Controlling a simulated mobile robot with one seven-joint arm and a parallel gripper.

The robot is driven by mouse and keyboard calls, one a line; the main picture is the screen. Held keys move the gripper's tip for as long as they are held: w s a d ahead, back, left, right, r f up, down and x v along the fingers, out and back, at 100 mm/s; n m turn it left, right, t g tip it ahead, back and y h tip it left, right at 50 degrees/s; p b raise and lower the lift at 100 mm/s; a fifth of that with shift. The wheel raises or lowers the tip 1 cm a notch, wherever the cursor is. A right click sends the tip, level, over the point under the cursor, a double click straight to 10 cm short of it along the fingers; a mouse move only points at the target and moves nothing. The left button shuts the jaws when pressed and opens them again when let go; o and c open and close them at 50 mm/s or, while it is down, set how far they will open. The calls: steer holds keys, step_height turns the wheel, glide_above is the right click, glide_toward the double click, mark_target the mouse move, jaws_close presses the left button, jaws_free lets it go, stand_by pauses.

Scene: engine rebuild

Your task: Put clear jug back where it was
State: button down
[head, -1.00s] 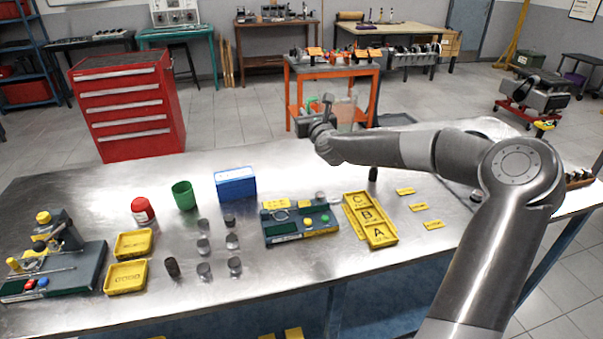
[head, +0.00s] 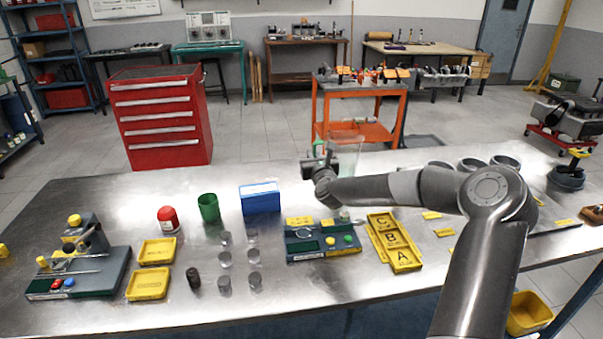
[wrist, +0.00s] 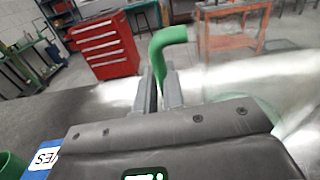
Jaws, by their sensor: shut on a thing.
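The clear jug (head: 347,153) is see-through, with a green handle. In the head view it is held up at the far edge of the metal bench, in front of the orange cart. My gripper (head: 319,155) is at its left side, shut on the green handle. In the wrist view the handle (wrist: 168,40) stands up between the two fingers (wrist: 164,88), and the clear body (wrist: 236,42) is faint to the right. Whether the jug's base touches the bench cannot be told; my wrist and arm partly hide it.
On the metal bench (head: 330,300) stand a blue box (head: 260,199), a green cup (head: 208,207), a red-capped bottle (head: 168,219), a green fixture (head: 305,246) and a yellow A-B-C tray (head: 404,258). Several small metal cylinders stand in the middle.

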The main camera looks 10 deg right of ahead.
steer(key=shift+w+a+f, duration=0.4)
steer(key=shift+a+f, duration=0.3)
steer(key=shift+f, duration=0.45)
steer(key=shift+w+a+f, duration=0.4)
steer(key=shift+a+f, duration=0.25)
steer(key=shift+f, duration=0.45)
steer(key=shift+w+a+f, duration=0.4)
steer(key=shift+a+f, duration=0.3)
steer(key=shift+f, duration=0.55)
steer(key=c, duration=1.5)
jaws_free()
steer(key=shift+c, duration=0.2)
steer(key=shift+s, duration=0.25)
steer(key=s, duration=1.1)
steer(key=shift+s+d, duration=0.2)
steer(key=shift+s, duration=0.05)
